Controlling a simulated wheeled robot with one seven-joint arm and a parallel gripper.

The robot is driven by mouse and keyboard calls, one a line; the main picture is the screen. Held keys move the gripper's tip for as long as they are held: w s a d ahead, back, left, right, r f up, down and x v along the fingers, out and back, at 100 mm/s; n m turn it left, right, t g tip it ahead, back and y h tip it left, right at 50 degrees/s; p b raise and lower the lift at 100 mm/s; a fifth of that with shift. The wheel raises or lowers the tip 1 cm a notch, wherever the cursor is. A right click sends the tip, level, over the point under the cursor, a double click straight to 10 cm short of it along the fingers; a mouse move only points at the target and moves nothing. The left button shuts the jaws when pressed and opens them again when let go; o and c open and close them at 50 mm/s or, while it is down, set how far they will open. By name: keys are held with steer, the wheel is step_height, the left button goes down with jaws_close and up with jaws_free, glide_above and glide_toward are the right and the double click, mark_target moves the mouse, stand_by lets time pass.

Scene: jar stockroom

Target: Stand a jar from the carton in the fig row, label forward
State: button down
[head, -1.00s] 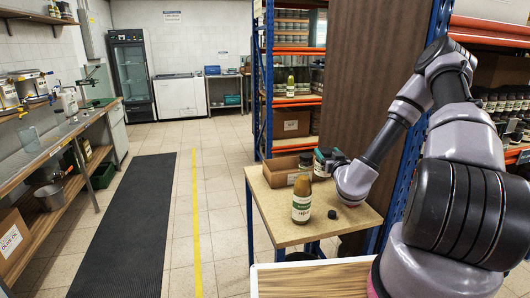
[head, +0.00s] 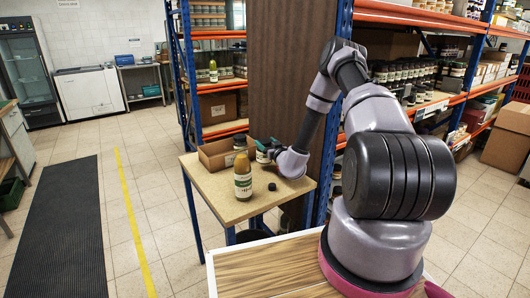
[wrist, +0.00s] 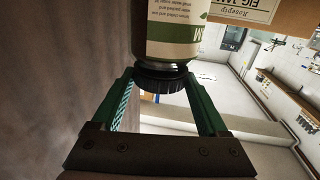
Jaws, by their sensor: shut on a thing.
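My gripper (head: 270,147) is at the right side of the open carton (head: 216,161) on the small table. In the wrist view its green fingers (wrist: 160,92) are shut on the black lid of a jar (wrist: 175,35) with a white and green label. The held jar shows only partly in the head view (head: 262,155). The dark lid of another jar (head: 240,142) shows at the carton. The carton's printed fig jam label (wrist: 250,10) is upside down in the wrist view. I cannot tell which shelf row is the fig row.
Racks with orange beams (head: 400,14) hold jars (head: 410,72) at the right. A brown panel (head: 290,90) and blue post stand behind the arm.

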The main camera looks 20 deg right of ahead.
steer(key=shift+f, duration=1.7)
jaws_free()
steer(key=shift+f, duration=0.15)
